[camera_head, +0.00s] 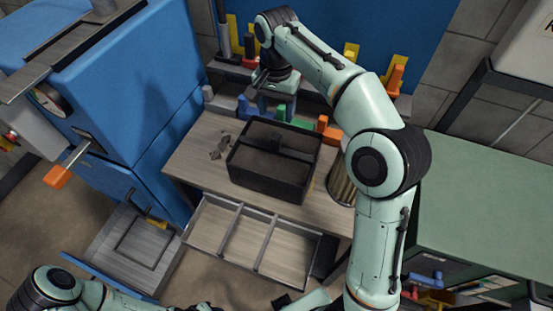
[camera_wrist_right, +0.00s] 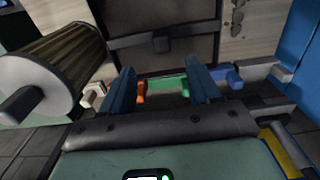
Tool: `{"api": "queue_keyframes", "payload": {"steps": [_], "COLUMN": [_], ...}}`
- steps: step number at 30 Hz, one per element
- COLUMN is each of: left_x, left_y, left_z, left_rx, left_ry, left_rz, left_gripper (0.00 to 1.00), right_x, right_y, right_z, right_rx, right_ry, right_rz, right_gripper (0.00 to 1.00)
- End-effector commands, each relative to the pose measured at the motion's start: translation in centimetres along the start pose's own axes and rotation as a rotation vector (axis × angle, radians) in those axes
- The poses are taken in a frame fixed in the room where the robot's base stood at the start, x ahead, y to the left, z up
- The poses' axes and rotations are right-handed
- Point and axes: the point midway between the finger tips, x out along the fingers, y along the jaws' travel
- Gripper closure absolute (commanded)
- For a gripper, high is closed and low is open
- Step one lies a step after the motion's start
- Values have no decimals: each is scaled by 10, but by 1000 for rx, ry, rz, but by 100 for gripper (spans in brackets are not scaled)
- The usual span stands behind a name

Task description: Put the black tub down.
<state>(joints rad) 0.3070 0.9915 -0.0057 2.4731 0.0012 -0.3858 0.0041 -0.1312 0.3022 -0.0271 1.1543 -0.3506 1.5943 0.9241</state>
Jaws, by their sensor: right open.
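The black tub (camera_head: 243,178) stands on the wooden workbench, open side up, with a raised dark piece across its middle. It also shows at the top of the right wrist view (camera_wrist_right: 185,15), cut off by the frame edge. My right gripper (camera_wrist_right: 163,86) is open, its two blue fingers apart with nothing held between them. In the head view my right gripper (camera_head: 275,100) is behind the tub's far side, apart from it, partly hidden by its own wrist. My left arm lies along the bottom edge; its fingers cannot be made out.
A ribbed cylinder (camera_head: 342,187) stands right of the tub. Coloured blocks, including an orange one (camera_head: 328,130), line the bench's back edge. An open drawer with dividers (camera_head: 236,234) is below the front. A blue machine (camera_head: 125,90) is left, a green-topped cabinet (camera_head: 490,205) right.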

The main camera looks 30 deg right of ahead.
Motion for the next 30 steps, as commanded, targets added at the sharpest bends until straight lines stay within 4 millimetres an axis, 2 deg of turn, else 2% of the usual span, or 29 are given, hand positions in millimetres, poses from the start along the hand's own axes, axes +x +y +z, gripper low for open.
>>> {"api": "queue_keyframes", "payload": {"steps": [1, 7, 15, 24, 30], "left_x": [8, 21, 25, 33, 33], "left_y": [-5, -12, -14, -18, -18], "left_z": [5, 12, 13, 17, 17], "left_rx": [-3, -6, -7, -9, -9], "left_ry": [-7, -16, -19, -24, -24], "left_rz": [-3, -6, -7, -8, -8], "left_gripper": [57, 57, 57, 57, 57], "right_x": [16, 53, 73, 114, 118], "right_y": [2, 2, 0, -2, -3], "right_z": [1, 1, -1, -4, -4], "right_rx": [1, 0, 0, 0, 0], "right_ry": [-5, -4, -2, -3, -1], "right_rz": [7, 5, 3, 3, 0], "right_gripper": [38, 38, 38, 38, 38]}}
